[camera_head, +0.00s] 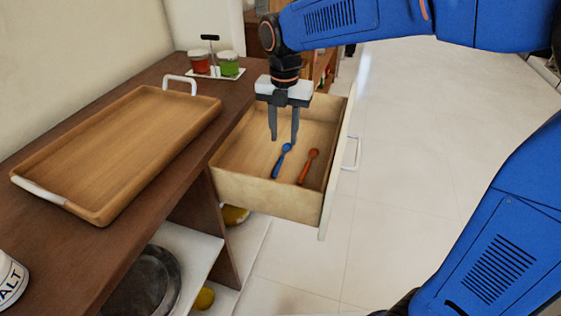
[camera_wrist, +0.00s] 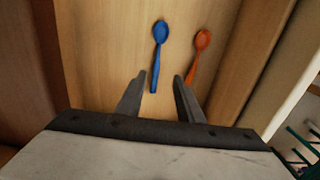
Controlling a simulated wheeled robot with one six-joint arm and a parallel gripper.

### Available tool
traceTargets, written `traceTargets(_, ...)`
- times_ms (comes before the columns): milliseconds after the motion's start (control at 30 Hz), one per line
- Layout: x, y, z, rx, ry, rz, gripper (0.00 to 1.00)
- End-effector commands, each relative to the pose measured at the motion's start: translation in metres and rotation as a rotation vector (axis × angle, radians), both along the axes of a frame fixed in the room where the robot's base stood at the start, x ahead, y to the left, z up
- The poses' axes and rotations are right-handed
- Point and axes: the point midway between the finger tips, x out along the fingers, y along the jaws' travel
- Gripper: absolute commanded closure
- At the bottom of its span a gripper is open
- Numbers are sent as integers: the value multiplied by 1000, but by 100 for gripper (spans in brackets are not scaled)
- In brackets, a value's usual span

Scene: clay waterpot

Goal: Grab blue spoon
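The blue spoon (camera_head: 281,162) lies flat on the floor of the open wooden drawer (camera_head: 262,189). It also shows in the wrist view (camera_wrist: 158,57), bowl away from my gripper and handle end near the gap between the fingers. My gripper (camera_head: 283,139) points down above the drawer. Its two fingers stand apart with nothing between them in the wrist view (camera_wrist: 157,77). I cannot tell the exact height of the fingertips above the spoon.
An orange-red spoon (camera_head: 308,166) lies just right of the blue one, close to the right finger in the wrist view. The drawer walls surround both spoons. A wooden tray (camera_head: 118,150) and a condiment rack with jars (camera_head: 228,64) stand on the counter at left.

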Motion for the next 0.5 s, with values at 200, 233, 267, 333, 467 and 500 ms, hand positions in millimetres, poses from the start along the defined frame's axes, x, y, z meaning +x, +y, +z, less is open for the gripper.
traceTargets(200, 0, 0, -22, 0, 0, 0, 66)
traceTargets(233, 0, 0, -23, 0, 0, 0, 66)
traceTargets(267, 0, 0, -24, 0, 0, 0, 66)
traceTargets(333, -1, 1, -28, 0, 0, 0, 66)
traceTargets(467, -2, 6, -43, -2, 2, 1, 66)
traceTargets(500, -2, 7, -49, -1, 1, 1, 66)
